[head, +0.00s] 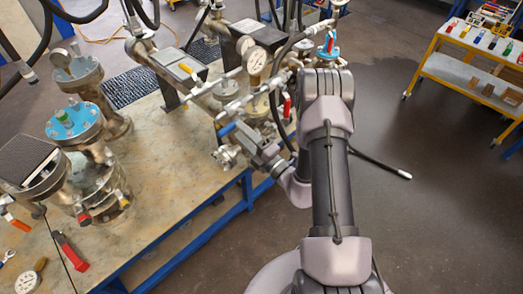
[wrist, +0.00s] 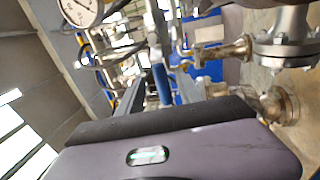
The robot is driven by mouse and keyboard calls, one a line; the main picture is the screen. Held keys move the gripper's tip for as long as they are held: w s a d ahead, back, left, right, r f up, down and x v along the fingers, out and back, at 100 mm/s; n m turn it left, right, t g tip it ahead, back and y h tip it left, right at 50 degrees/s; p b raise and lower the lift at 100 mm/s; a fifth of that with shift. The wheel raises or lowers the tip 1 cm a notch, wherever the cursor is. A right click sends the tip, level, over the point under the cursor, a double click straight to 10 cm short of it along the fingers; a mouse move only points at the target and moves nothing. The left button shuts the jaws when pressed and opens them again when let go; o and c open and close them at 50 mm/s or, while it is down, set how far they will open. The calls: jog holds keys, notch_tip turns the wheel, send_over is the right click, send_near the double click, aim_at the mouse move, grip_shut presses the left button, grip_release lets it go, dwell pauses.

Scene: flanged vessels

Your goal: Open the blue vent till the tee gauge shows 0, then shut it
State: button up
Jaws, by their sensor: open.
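The blue vent handle (head: 227,129) sits on the pipework at the near edge of the bench. In the wrist view the blue handle (wrist: 162,84) stands between the two fingers of my gripper (wrist: 158,90). The jaws are open; I cannot tell whether a finger touches it. In the head view my gripper (head: 248,136) reaches in from the right, just beside the handle. A white-faced gauge (head: 254,60), likely the tee gauge, stands above the pipework. A gauge also shows, cut off, in the wrist view (wrist: 78,10). Its reading is too small to tell.
Flanged vessels with a blue top (head: 75,122) stand on the bench (head: 165,205) at left. A red-handled valve (head: 287,107) is close to my gripper. Dark hoses hang nearby. A yellow cart (head: 437,72) stands at far right; the floor between is clear.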

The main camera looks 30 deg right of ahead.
jog(key=b+v, duration=0.1)
jog(key=v, duration=1.2)
jog(key=shift+s, duration=0.1)
